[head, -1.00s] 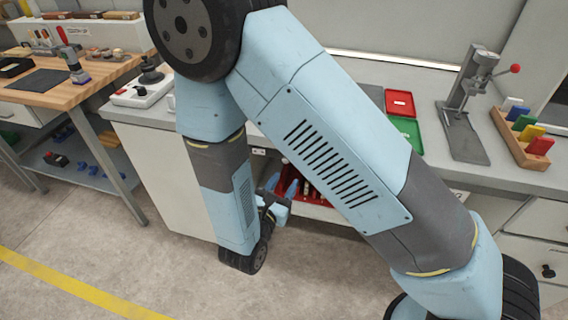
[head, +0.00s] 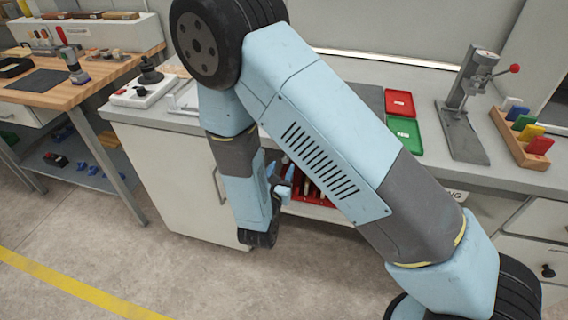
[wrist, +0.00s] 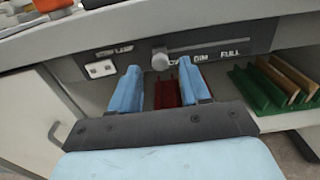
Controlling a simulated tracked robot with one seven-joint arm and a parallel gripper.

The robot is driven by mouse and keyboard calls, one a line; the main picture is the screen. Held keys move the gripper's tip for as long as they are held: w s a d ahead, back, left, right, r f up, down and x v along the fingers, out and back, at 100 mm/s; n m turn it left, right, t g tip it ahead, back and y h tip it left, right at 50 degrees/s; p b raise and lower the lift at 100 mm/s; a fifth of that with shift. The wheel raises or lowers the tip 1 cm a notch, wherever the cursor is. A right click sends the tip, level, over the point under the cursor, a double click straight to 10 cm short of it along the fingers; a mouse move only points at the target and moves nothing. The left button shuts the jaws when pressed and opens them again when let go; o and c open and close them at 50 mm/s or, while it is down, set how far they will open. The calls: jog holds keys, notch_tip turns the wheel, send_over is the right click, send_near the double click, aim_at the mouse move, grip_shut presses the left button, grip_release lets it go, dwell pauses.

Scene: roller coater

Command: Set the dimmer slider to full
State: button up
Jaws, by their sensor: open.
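My gripper (wrist: 159,68) is open in the wrist view. The knob shows between its two blue fingertips, with a gap on each side. I cannot tell whether the fingertips reach as far forward as the knob. In the head view my gripper (head: 284,178) is low at the bench front, and my arm hides the panel.
Below the panel is an open shelf with a red item (wrist: 167,92) and a green rack (wrist: 262,90). A white cabinet door with a handle (wrist: 54,132) is at left.

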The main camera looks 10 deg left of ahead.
aim_at(285, 161)
jog(key=shift+w+d, duration=0.15)
jog(key=shift+w, duration=1.45)
jog(key=shift+c, duration=0.2)
grip_shut()
